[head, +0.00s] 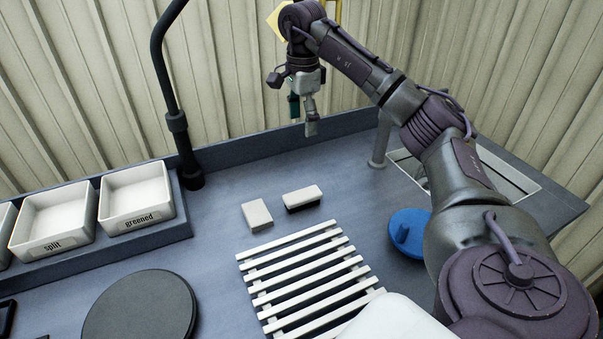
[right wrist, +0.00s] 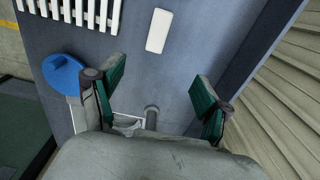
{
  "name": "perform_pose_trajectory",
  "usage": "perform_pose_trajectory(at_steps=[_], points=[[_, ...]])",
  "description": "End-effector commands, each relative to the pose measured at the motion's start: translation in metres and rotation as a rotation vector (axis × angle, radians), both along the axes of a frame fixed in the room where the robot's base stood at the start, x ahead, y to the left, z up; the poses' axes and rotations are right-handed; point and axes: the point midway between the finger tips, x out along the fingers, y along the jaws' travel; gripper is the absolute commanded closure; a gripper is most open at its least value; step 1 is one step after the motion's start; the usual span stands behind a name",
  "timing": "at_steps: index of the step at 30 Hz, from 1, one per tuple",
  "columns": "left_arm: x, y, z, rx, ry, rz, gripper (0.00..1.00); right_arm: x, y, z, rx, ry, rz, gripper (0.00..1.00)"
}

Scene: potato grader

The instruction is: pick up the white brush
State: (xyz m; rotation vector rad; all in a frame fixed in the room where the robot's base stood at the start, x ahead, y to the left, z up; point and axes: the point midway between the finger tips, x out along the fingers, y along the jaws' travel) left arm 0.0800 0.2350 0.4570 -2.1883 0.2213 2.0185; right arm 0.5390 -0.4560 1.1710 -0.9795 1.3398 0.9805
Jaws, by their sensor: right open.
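The white brush (head: 302,195) lies on the grey bench, its white back up and dark bristles beneath. A plain pale block (head: 257,215) lies just left of it, apart. My right gripper (head: 303,112) is open and empty, raised above the back of the bench, beyond the brush in the head view. In the right wrist view, one white oblong (right wrist: 159,31), which looks like the brush, lies ahead of the open green-padded fingers (right wrist: 158,85); no bristles show there. My left gripper is not in view.
A white slatted rack (head: 300,275) lies in front of the brush. A blue disc with a grip (head: 408,232) is to the right. Labelled white trays (head: 137,219), a black lamp post (head: 180,140) and a dark round plate (head: 140,310) stand left. A low rim edges the back.

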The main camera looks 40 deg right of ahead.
Motion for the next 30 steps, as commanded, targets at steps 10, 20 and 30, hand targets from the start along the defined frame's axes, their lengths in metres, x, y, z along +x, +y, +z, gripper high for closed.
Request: perform_pose_trajectory(at_steps=[10, 20, 30], points=[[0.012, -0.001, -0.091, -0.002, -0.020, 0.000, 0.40, 0.000, 0.000, -0.092, 0.000, 0.000, 0.000, 0.23], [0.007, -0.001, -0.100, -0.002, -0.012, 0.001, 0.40, -0.001, 0.000, -0.128, 0.001, 0.005, 0.001, 0.23], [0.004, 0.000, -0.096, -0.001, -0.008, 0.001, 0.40, -0.001, 0.000, -0.177, 0.000, 0.002, 0.000, 0.23]])
